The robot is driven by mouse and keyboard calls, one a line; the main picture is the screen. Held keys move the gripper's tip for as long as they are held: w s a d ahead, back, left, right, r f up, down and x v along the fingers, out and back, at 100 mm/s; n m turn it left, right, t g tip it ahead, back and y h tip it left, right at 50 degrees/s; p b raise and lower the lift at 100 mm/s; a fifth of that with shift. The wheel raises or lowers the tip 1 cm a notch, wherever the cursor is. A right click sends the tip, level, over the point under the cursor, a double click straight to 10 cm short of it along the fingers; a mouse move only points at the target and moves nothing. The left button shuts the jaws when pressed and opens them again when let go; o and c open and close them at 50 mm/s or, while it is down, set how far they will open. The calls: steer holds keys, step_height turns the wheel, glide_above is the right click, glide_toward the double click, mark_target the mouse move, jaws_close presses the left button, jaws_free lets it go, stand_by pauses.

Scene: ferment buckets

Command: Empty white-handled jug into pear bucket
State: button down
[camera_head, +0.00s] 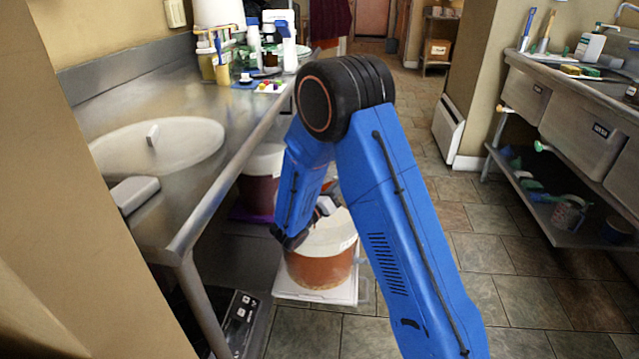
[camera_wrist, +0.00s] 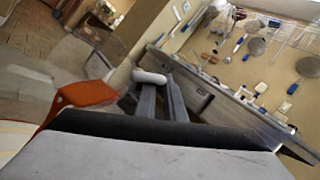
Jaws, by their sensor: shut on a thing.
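My gripper (camera_wrist: 160,102) is shut on the white handle (camera_wrist: 148,76) of the jug, seen in the wrist view. An orange-red patch (camera_wrist: 85,94), which looks like liquid in or from the jug, lies left of the fingers. I cannot tell whether it is flowing. In the head view my gripper (camera_head: 326,205) is low over a bucket (camera_head: 320,265) with a pale upper wall and amber-red contents. The bucket stands on a white base. The label on its rim is too small to read. My arm hides most of the jug and part of the bucket's opening.
A darker red bucket (camera_head: 260,180) stands behind, beside the steel counter (camera_head: 200,115). The counter's edge and leg are close on the left. A black scale-like device (camera_head: 238,318) is low at the front left. Tiled floor (camera_head: 500,235) is open on the right.

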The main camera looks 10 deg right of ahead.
steer(key=shift+s+a+r+t, duration=0.1)
steer(key=shift+a+r+t, duration=0.05)
steer(key=shift+a+t, duration=0.15)
